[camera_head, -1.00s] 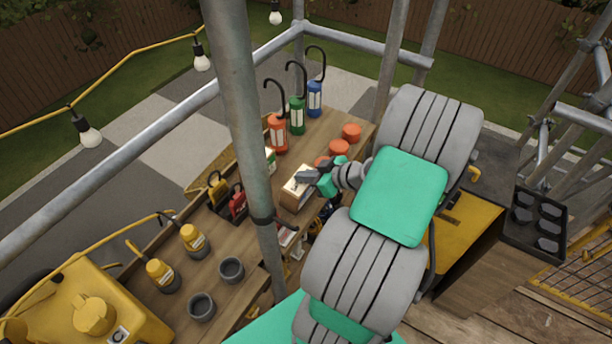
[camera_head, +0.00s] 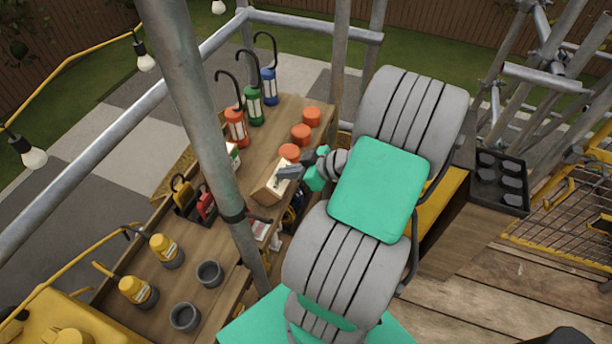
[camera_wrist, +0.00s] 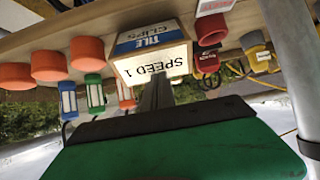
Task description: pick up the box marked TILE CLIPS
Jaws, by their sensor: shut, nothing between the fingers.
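The TILE CLIPS box (camera_head: 268,190) sits on the wooden bench in the head view, near its right edge. In the wrist view, which is upside down, the box (camera_wrist: 151,66) shows a blue TILE CLIPS band and a pale face reading SPEED 1. My gripper (camera_head: 286,173) is shut and empty, over the upper part of the box in the head view. In the wrist view, my gripper's fingers (camera_wrist: 158,93) overlap the edge of the pale face. I cannot tell whether they touch it.
Orange-red cups (camera_head: 301,134) stand beyond the box. Lanterns with hooks (camera_head: 254,106) stand at the bench's back. A grey scaffold pole (camera_head: 197,120) rises just left of the box.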

